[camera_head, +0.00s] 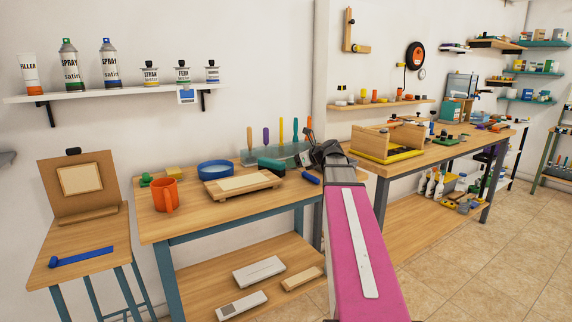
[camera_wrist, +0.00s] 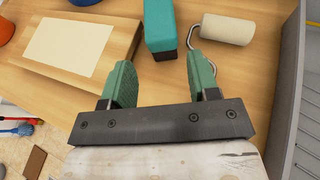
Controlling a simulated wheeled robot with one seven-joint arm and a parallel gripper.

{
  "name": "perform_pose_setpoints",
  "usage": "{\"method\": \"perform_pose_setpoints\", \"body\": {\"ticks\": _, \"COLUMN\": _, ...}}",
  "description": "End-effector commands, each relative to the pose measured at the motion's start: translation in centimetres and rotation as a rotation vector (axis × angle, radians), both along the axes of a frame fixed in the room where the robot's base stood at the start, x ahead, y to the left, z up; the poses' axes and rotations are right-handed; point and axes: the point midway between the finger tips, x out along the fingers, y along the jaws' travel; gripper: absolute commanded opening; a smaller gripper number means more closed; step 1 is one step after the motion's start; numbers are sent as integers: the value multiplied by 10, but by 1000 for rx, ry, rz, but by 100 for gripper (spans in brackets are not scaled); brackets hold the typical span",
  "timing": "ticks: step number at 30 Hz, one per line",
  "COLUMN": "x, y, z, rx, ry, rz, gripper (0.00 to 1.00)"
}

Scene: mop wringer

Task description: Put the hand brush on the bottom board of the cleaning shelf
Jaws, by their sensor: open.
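My gripper (camera_head: 314,148) is over the workbench, its fingers apart with nothing between their pads; it also shows in the wrist view (camera_wrist: 160,66). A teal block with a dark end (camera_wrist: 158,24) lies just beyond the fingertips in the wrist view. It looks like the teal thing (camera_head: 270,163) left of my gripper in the head view. I cannot tell whether it is the hand brush. I cannot clearly pick out the cleaning shelf. A low board (camera_head: 412,226) under the right bench holds spray bottles (camera_head: 429,186) and small items.
The workbench (camera_head: 205,206) also holds an orange mug (camera_head: 165,196), a blue ring (camera_head: 216,169) and a wooden board (camera_head: 240,184). A white roller (camera_wrist: 228,28) lies right of the teal block. The tiled floor (camera_head: 493,262) at right is clear.

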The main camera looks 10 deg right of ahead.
Motion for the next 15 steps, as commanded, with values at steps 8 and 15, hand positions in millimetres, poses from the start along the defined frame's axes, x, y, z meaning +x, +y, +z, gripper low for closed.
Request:
{"method": "perform_pose_setpoints", "body": {"ticks": 8, "x": -10, "y": -10, "z": 11, "rx": -14, "ry": 15, "rz": 6, "gripper": 74}}
{"method": "perform_pose_setpoints", "body": {"ticks": 15, "x": 22, "y": 12, "z": 37, "rx": -148, "ry": 171, "rz": 31, "gripper": 74}}
